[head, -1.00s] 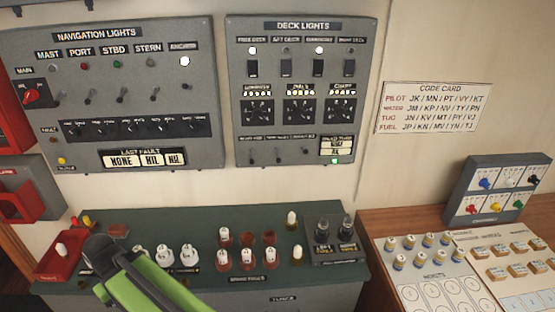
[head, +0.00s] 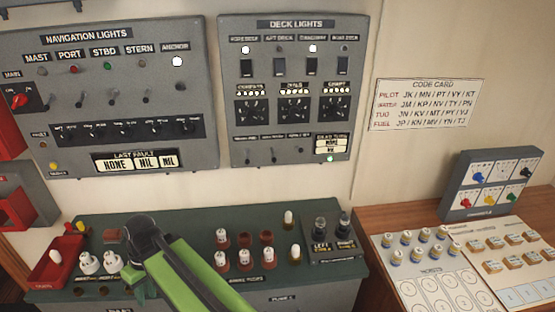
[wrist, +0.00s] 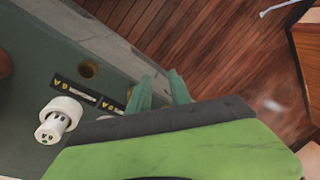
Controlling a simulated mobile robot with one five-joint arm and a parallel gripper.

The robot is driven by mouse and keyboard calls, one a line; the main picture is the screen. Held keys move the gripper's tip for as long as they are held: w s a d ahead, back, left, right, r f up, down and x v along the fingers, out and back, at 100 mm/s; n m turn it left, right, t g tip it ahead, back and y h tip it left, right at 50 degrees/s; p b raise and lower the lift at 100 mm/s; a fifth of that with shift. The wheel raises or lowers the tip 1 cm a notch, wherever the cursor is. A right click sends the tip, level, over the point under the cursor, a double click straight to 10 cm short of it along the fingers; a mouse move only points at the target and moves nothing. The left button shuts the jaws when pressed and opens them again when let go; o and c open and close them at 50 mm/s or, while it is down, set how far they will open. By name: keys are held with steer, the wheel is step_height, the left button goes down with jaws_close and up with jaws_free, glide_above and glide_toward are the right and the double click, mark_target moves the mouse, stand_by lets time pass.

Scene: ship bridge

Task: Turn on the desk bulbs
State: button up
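The deck lights panel (head: 290,135) is on the wall, right of centre in the head view. Its foredeck lamp (head: 246,50) and gangway lamp (head: 313,48) are lit. The aft deck lamp (head: 279,48) and boat deck lamp (head: 344,48) are dark. A black switch sits under each lamp, with dials and small levers lower down. My green arm reaches over the bench, well below this panel. In the wrist view my gripper (wrist: 160,92) shows two teal fingers slightly apart, with nothing seen between them, near the bench edge. The head view mostly hides the fingers behind the arm.
The green bench (head: 190,222) holds several white plugs (head: 221,258), a red tray (head: 52,268) and two dark knobs. One plug (wrist: 57,115) is close to my gripper. The navigation lights panel (head: 105,125) is left. A wooden desk with cards (head: 420,290) is right.

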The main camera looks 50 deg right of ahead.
mark_target(274, 158)
steer(key=w+d+r+n+t+y, duration=0.1)
steer(key=w+d+r+t+y, duration=0.25)
steer(key=r+y, duration=0.4)
steer(key=d+r+m+t, duration=0.1)
steer(key=d+r+t, duration=0.15)
steer(key=d, duration=0.35)
steer(key=d+r+m+t+y, duration=0.1)
steer(key=d+r+t, duration=0.1)
steer(key=d+r, duration=0.3)
steer(key=d+r+m+t, duration=0.1)
steer(key=d+r+t, duration=0.1)
steer(key=d, duration=0.5)
steer(key=s+d+r+m+t+h, duration=0.1)
steer(key=s+d+r+t, duration=0.15)
steer(key=d, duration=0.55)
steer(key=s+d+r+m+t+h, duration=0.1)
steer(key=s+d+t, duration=0.1)
steer(key=s+d, duration=0.35)
steer(key=s+d+r+m+t+h, duration=0.25)
steer(key=s+d+m+h, duration=0.3)
steer(key=s+d, duration=1.25)
steer(key=shift+n+t, duration=0.25)
steer(key=shift+t, duration=0.15)
steer(key=w, duration=0.6)
steer(key=w+a, duration=0.1)
steer(key=w, duration=1.2)
steer(key=shift+w+a, duration=0.4)
